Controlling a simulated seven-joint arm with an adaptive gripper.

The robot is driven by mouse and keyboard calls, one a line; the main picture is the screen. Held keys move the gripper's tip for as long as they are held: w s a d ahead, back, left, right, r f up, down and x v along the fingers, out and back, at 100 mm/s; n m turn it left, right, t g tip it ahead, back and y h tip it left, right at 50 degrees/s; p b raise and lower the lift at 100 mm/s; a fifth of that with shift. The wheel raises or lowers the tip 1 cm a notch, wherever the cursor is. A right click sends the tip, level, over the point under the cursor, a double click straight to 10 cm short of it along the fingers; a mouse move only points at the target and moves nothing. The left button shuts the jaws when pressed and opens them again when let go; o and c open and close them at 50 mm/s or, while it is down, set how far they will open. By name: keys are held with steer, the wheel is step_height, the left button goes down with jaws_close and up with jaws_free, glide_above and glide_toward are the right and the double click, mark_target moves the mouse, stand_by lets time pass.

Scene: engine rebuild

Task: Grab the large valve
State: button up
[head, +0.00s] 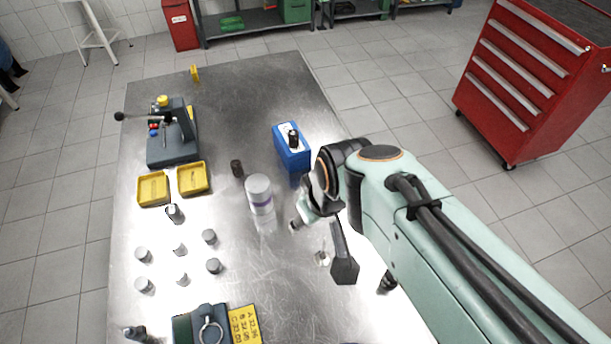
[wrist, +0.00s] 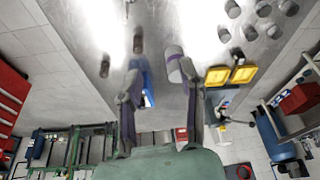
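The large valve (head: 322,259) stands on the metal table just in front of my gripper in the head view, its pale disc below and thin stem pointing up. My gripper (head: 320,243) hangs at the end of my arm with its fingers spread apart. In the head view the valve shows between them, but I cannot tell how far below the tips it lies. The open fingers also show in the wrist view (wrist: 161,70), with nothing between them. A thin thing at the wrist view's top edge may be the valve; it is too cut off to tell.
A white bottle (head: 259,194) stands close left of my gripper, and a blue box (head: 291,157) behind it. A dark cylinder (head: 237,168) stands near the bottle. Yellow trays (head: 193,178), several small metal parts and a grey fixture (head: 173,148) occupy the left. The table's back is mostly clear.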

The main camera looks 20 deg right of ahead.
glide_above(325, 237)
steer(key=w+a, duration=0.1)
steer(key=a, duration=0.1)
step_height(325, 237, down, 5)
steer(key=f+g, duration=0.1)
steer(key=f, duration=0.2)
steer(key=d+f+g, duration=0.1)
steer(key=f, duration=0.2)
steer(key=s+d+f+g, duration=0.1)
steer(key=f, duration=0.3)
steer(key=shift+m+g+h, duration=0.3)
steer(key=shift+m+h, duration=0.1)
step_height(325, 237, down, 6)
steer(key=shift+f, duration=0.15)
jaws_close()
